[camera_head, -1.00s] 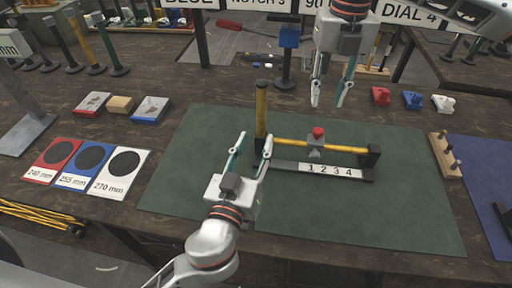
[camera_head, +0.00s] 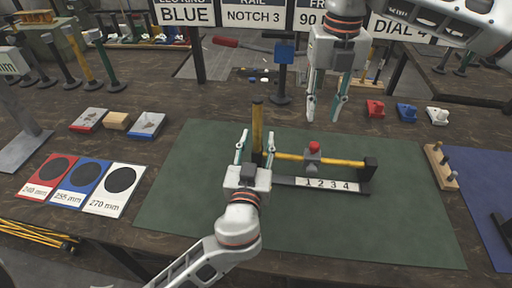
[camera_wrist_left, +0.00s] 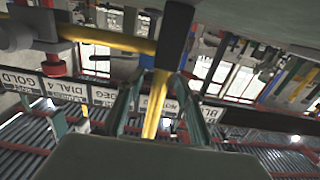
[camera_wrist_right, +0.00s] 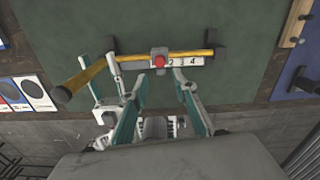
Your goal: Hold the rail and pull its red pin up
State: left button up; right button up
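The rail (camera_head: 340,161) is a yellow bar on a dark base with a "1 2 3 4" strip (camera_head: 328,184). A yellow post (camera_head: 257,120) stands at its left end. A grey slider (camera_head: 312,158) with a red pin (camera_head: 314,146) sits on the bar; the pin also shows in the right wrist view (camera_wrist_right: 159,61) and left wrist view (camera_wrist_left: 53,68). My left gripper (camera_head: 256,140) is open, with fingers on both sides of the post (camera_wrist_left: 155,105) and visible gaps. My right gripper (camera_head: 325,112) is open and empty, above the rail in the head view.
The rail stands on a green mat (camera_head: 200,205). A wooden peg block (camera_head: 440,166) and red, blue and white blocks lie to the right. Size cards (camera_head: 113,190) lie to the left. A sign (camera_head: 252,14) reads "NOTCH 3". A blue-topped stand (camera_head: 283,70) is behind.

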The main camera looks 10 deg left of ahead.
aim_at(315, 144)
pick_arm(q)
grip_shut()
pick_arm(e)
jog(key=shift+o, duration=1.3)
notch_tip(315, 144, down, 10)
jog(key=m, duration=0.4)
jog(key=shift+r+m, duration=0.15)
jog(key=shift+m, duration=0.15)
jog(key=shift+c, duration=0.4)
